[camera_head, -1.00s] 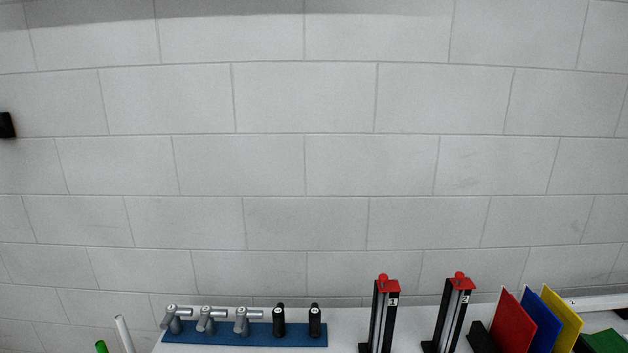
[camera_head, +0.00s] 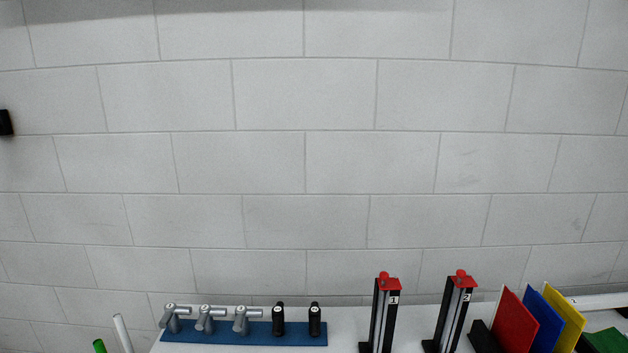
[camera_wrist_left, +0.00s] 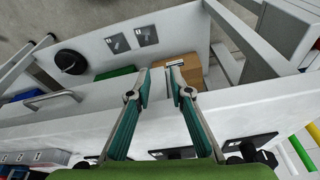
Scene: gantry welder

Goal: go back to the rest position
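My left gripper (camera_wrist_left: 159,80) shows in the left wrist view. Its two teal fingers with grey tips stand apart with an empty gap between them. The fingers hang over a white panel or bench edge, with a brown box (camera_wrist_left: 190,72) and a small silver piece beyond the tips. I cannot tell how far these are from the fingers. Neither gripper shows in the head view, and my right gripper is in no frame.
The head view shows a white block wall (camera_head: 305,160). Below it are a blue rack (camera_head: 240,338) of silver and black tools, two black posts with red tops (camera_head: 384,315) (camera_head: 452,315), and red, blue and yellow plates (camera_head: 514,322). A black round object (camera_wrist_left: 71,62) shows in the wrist view.

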